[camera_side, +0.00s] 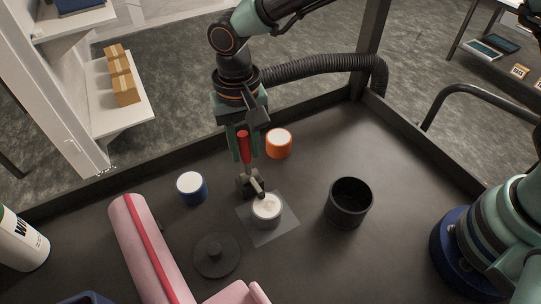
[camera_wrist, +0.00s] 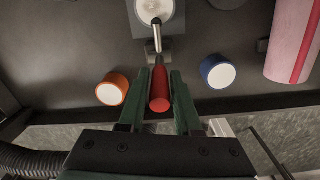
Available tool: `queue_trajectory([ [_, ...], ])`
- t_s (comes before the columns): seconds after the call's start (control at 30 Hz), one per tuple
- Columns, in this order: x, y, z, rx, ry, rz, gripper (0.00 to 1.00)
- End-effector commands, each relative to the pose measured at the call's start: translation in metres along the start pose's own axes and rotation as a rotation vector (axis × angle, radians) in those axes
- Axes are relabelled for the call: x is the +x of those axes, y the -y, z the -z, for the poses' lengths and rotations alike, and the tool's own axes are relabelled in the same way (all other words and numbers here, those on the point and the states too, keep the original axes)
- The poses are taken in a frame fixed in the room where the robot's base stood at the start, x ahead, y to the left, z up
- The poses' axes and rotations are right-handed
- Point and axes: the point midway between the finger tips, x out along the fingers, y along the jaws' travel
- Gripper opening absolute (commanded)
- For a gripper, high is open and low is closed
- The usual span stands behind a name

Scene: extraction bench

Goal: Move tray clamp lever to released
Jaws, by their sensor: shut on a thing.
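The tray clamp lever has a red handle (camera_side: 244,147) that stands upright above a dark clamp base (camera_side: 249,184). The clamp's arm reaches down onto a round white-topped piece (camera_side: 267,209) on a thin grey square plate (camera_side: 285,226). My gripper (camera_side: 243,138) comes from above with its green fingers on either side of the red handle. In the wrist view the red handle (camera_wrist: 160,92) lies between the two fingers (camera_wrist: 160,78), which are shut on it. The clamp arm (camera_wrist: 157,38) and white-topped piece (camera_wrist: 152,10) show beyond it.
An orange cylinder (camera_side: 279,144) and a blue cylinder (camera_side: 192,188) stand either side of the clamp. A black open cup (camera_side: 349,203) is to the right. A dark lidded disc (camera_side: 217,255) and a pink roll (camera_side: 148,245) lie in front and left. The bench has a raised rim (camera_side: 418,127).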

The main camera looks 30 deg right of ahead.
Motion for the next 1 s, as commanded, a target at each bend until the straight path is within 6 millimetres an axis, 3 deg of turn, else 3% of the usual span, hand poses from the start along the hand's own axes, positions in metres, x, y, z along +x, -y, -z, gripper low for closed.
queue_trajectory([
  [0.97,0.000,0.002,0.014,0.000,0.062,-0.074,0.00],
  [1.0,0.000,0.002,0.014,0.000,0.062,-0.073,0.39],
])
